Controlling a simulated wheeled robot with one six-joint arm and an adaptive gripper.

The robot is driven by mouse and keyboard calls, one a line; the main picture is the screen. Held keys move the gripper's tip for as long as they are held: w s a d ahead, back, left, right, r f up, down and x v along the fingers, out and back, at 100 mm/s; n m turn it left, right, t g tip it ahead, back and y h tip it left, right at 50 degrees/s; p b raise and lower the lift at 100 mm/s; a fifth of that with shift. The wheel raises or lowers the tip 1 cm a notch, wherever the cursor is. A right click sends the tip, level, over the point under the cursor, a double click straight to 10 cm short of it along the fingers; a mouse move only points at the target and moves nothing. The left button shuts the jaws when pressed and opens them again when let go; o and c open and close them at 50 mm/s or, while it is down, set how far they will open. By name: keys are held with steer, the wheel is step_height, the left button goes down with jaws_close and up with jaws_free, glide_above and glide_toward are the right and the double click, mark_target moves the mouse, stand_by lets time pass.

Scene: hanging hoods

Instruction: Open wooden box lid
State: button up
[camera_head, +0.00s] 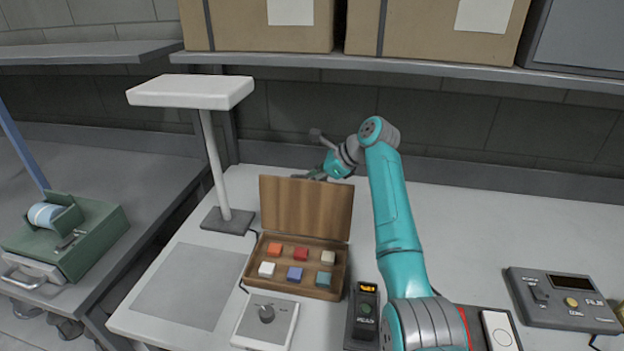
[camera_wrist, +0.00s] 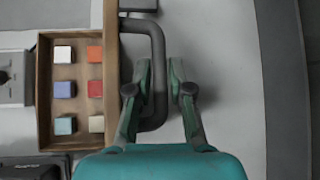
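The wooden box (camera_head: 262,275) stands open on the table with several coloured cubes inside. Its wooden lid (camera_head: 305,207) stands about upright at the back edge. In the wrist view the box (camera_wrist: 45,100) is at left and the lid (camera_wrist: 111,75) shows edge-on. A grey bent handle (camera_wrist: 157,50) sticks out from the lid's far side. My gripper (camera_head: 314,175) is behind the lid's top edge. In the wrist view my gripper (camera_wrist: 160,68) has its fingers apart, with the handle's bar between them; I see a gap at the right finger.
A white lamp-like stand (camera_head: 215,150) rises left of the box. A dial box (camera_head: 265,322) and a black device (camera_head: 363,315) stand in front. A control panel (camera_head: 562,300) is at right. A shelf with cartons (camera_head: 430,30) hangs above.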

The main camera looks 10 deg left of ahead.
steer(key=shift+d, duration=0.1)
steer(key=v, duration=1.2)
